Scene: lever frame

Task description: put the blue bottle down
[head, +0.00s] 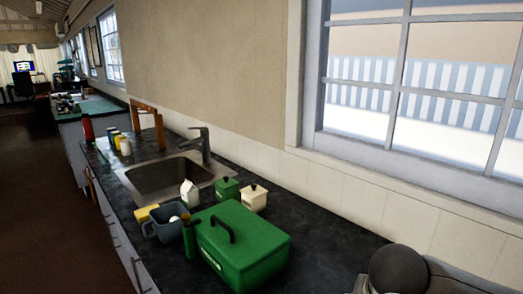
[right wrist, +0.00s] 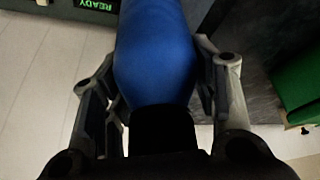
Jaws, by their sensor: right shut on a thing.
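The blue bottle (right wrist: 155,55) fills the upper middle of the right wrist view, running out of the top edge. My right gripper (right wrist: 157,82) is shut on it, with a finger on each side. A black part lies below the blue body, close to my palm; I cannot tell if it is the bottle's cap. What lies under the bottle's far end is out of view. The head view shows neither the bottle nor my grippers.
Bare counter shows right of the green box. A lit READY display (right wrist: 95,5) tops the wrist view.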

